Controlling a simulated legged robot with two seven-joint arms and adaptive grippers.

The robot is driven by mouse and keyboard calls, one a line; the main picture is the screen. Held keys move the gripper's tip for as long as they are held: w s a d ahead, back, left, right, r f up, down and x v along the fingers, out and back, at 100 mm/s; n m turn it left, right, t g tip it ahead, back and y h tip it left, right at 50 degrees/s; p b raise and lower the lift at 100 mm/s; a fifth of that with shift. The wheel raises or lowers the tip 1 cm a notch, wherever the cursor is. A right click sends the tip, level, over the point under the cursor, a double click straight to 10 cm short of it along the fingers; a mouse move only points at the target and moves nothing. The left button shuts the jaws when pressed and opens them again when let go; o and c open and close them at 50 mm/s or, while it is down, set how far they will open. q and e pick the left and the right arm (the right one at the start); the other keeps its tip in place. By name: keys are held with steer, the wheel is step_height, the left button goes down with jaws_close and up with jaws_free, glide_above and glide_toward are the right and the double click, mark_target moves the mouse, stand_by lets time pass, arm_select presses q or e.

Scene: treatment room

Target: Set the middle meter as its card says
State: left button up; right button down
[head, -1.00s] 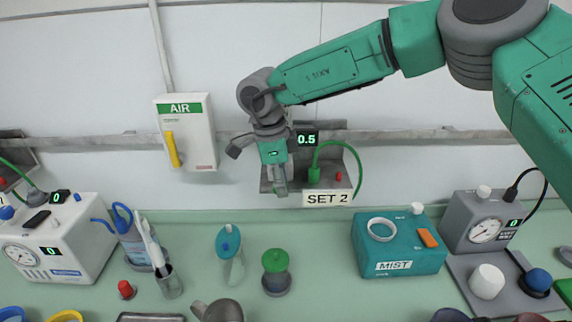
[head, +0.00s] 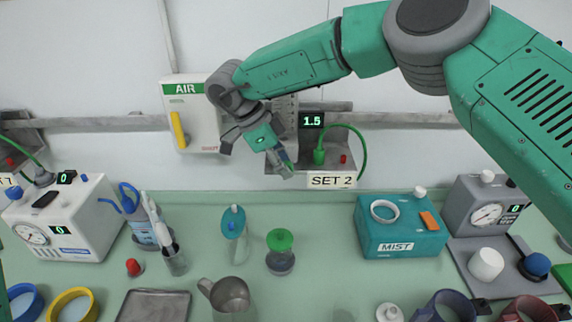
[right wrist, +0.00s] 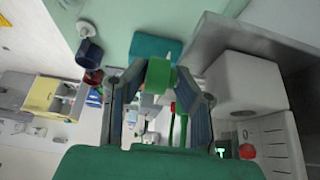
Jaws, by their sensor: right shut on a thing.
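The middle meter (head: 283,118) is mounted on the wall rail, partly hidden behind my right gripper. Its dark display (head: 312,120) reads 1.5. Its card (head: 332,181), just below, says SET 2. My right gripper (head: 283,165) is at the meter's lower front. In the right wrist view, its fingers (right wrist: 160,85) are shut on a green knob (right wrist: 160,72). The knob is mostly hidden in the head view. My left gripper is not in view.
A green hose (head: 362,150) and a red button (head: 343,159) are just right of the gripper. The AIR box (head: 200,145) is close on its left. The green counter below holds a teal MIST box (head: 375,240), a green-capped jar (head: 280,262) and a metal jug (head: 230,294).

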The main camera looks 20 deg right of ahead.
steer(key=shift+s+a+f, duration=0.2)
steer(key=shift+a+f, duration=0.05)
steer(key=shift+f, duration=0.05)
steer(key=c, duration=1.5)
jaws_free()
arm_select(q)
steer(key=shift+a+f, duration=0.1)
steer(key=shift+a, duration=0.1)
arm_select(e)
steer(key=shift+o, duration=0.3)
steer(key=shift+r, duration=0.1)
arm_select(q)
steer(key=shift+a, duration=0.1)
arm_select(e)
steer(key=shift+w+a, duration=0.1)
